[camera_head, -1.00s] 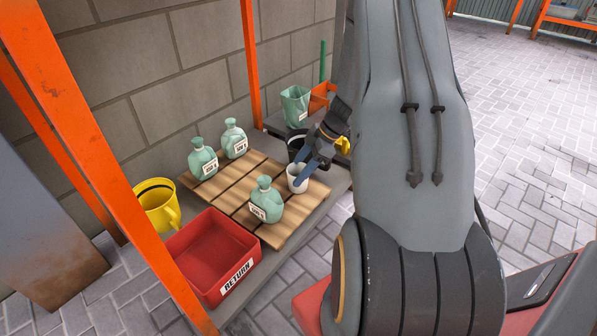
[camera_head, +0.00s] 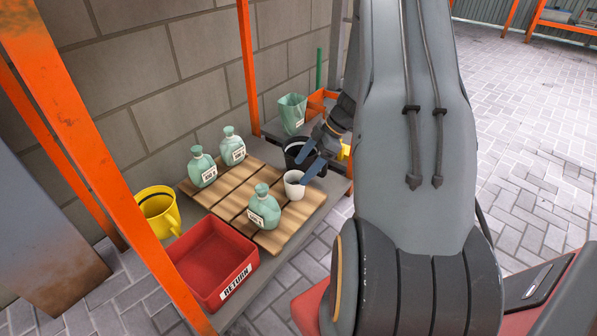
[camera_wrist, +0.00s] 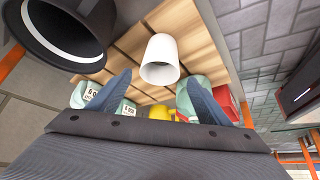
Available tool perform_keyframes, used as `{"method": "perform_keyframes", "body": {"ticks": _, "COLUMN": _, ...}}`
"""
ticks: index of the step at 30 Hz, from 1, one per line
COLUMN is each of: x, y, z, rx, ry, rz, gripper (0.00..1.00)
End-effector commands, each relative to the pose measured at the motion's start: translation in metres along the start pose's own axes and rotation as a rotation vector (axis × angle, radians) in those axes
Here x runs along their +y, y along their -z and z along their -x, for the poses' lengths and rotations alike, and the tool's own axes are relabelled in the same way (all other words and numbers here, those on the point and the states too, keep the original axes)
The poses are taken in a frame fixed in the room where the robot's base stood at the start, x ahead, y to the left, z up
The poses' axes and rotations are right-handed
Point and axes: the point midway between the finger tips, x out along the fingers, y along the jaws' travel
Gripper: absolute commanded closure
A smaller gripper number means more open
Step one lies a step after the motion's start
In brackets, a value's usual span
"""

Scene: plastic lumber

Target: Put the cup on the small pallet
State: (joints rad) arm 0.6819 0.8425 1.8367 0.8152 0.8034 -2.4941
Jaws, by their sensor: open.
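The white cup (camera_head: 294,187) stands upright on the right end of the small slatted wooden pallet (camera_head: 222,201). In the wrist view the cup (camera_wrist: 160,58) shows just beyond the fingertips, over the pallet slats (camera_wrist: 195,42). My gripper (camera_head: 307,159) is open and empty, on the far right side of the cup. Its two blue fingers (camera_wrist: 159,80) are spread in the wrist view, with nothing between them. The fingertips look apart from the cup.
Three green bottles (camera_head: 264,208) stand on the pallet, one close left of the cup. A black bucket (camera_head: 293,150) is beside my gripper. A red return bin (camera_head: 212,262) and a yellow jug (camera_head: 157,208) are at left. An orange post (camera_head: 249,70) rises behind.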

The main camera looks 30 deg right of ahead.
Motion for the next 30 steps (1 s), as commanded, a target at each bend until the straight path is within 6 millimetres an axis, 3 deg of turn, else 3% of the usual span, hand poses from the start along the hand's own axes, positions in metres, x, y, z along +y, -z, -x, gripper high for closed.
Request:
{"method": "perform_keyframes", "body": {"ticks": 3, "x": 0.0, "y": 0.001, "z": 0.029, "rx": -0.001, "ry": -0.004, "rz": -0.001, "gripper": 0.29}}
{"method": "perform_keyframes", "body": {"ticks": 10, "x": 0.0, "y": 0.0, "z": 0.059, "rx": 0.0, "ry": -0.001, "rz": 0.0, "gripper": 0.29}}
{"method": "perform_keyframes", "body": {"ticks": 30, "x": 0.0, "y": 0.0, "z": 0.066, "rx": 0.0, "ry": -0.001, "rz": 0.0, "gripper": 0.29}}
